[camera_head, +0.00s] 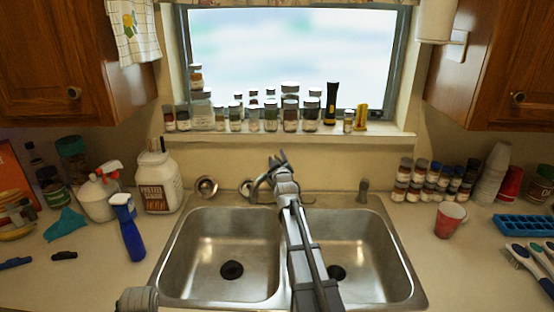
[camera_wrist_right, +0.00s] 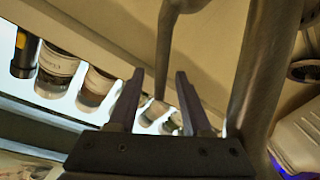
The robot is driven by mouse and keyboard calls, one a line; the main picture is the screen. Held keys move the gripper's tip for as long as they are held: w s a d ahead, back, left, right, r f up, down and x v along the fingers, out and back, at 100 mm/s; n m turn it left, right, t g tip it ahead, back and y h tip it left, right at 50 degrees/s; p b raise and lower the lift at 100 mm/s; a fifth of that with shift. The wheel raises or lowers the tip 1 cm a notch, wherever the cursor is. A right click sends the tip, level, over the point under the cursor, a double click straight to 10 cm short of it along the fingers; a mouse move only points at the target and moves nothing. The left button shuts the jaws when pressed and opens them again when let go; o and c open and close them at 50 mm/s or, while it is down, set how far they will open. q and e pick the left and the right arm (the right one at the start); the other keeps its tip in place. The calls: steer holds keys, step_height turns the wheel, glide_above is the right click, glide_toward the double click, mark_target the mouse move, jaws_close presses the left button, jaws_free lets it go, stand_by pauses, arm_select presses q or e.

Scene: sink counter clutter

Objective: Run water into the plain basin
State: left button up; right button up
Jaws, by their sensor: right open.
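The steel double sink has a left basin (camera_head: 212,252) and a right basin (camera_head: 372,255), each with a dark drain. The two look alike, and I cannot tell which is the plain one. No water stream shows. My right gripper (camera_head: 277,160) is open at the back of the sink, beside the faucet (camera_head: 260,188), which my arm partly hides. In the right wrist view, the open fingers (camera_wrist_right: 160,95) have no object clearly between them. A thick curved metal pipe (camera_wrist_right: 262,65) passes right of them, and a thinner metal rod (camera_wrist_right: 165,45) ends near their tips.
Small jars (camera_head: 290,110) and a black flashlight (camera_head: 331,103) line the windowsill behind the gripper. A blue spray bottle (camera_head: 131,232) and a white jug (camera_head: 158,180) stand left of the sink. A red cup (camera_head: 449,218) and spice jars (camera_head: 425,180) stand right.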

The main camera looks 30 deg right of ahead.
steer(key=shift+c, duration=0.2)
jaws_close()
stand_by(1.1)
